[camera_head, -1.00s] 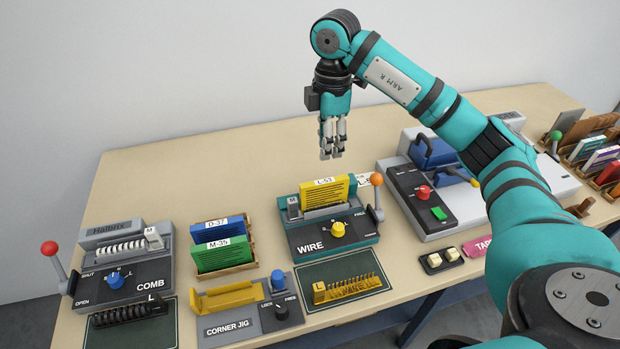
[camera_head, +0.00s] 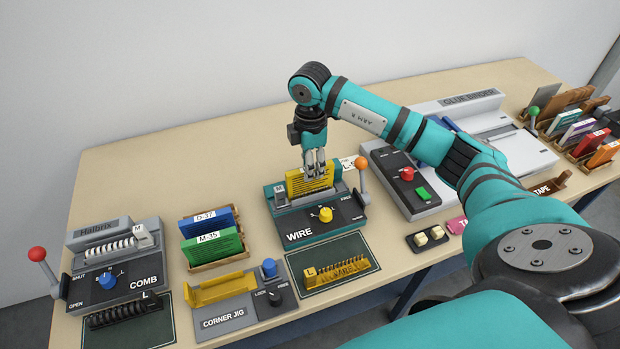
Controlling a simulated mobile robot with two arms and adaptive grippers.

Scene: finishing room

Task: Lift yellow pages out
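The yellow pages (camera_head: 297,184) stand upright in the slot of the WIRE machine (camera_head: 285,223). My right gripper (camera_head: 315,174) points straight down at their top edge, and its fingers cover the label there. I cannot tell whether the fingers are closed on the pages or only around them. The machine has a yellow knob (camera_head: 326,214) in front and an orange-tipped lever (camera_head: 362,178) on its right side. My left gripper is not in view.
A rack with blue pages (camera_head: 211,221) and green pages (camera_head: 214,247) stands to the left, beside the COMB machine (camera_head: 115,268). The corner jig (camera_head: 223,318) and a mat with a yellow wire strip (camera_head: 338,271) lie in front. The glue binder (camera_head: 475,102) is on the right, partly behind my arm.

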